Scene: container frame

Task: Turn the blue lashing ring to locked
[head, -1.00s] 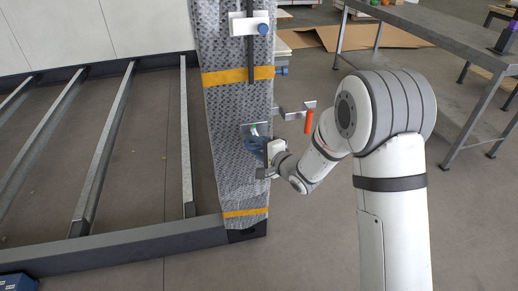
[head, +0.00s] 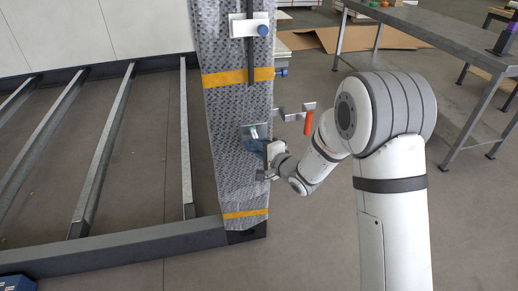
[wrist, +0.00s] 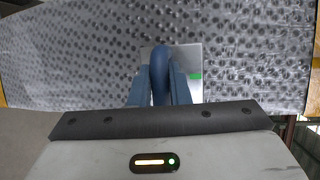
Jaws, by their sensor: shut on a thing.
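The blue lashing ring (wrist: 159,72) stands out from a metal plate (wrist: 188,58) on the wrapped post, and a green mark (wrist: 195,76) shows on the plate at its right. My gripper (wrist: 158,92) is shut on the ring, with one finger on each side of it. In the head view the ring (head: 254,146) is partly hidden by my gripper (head: 264,156), which reaches it from the right. The lower part of the ring and any other mark on the plate are hidden in the wrist view.
The grey wrapped post (head: 226,110) has orange bands. An orange handle (head: 308,123) on a bracket sticks out just above my wrist. A white block with a blue knob (head: 263,30) is higher up. A steel frame (head: 120,242) lies left; a grey table (head: 440,25) stands right.

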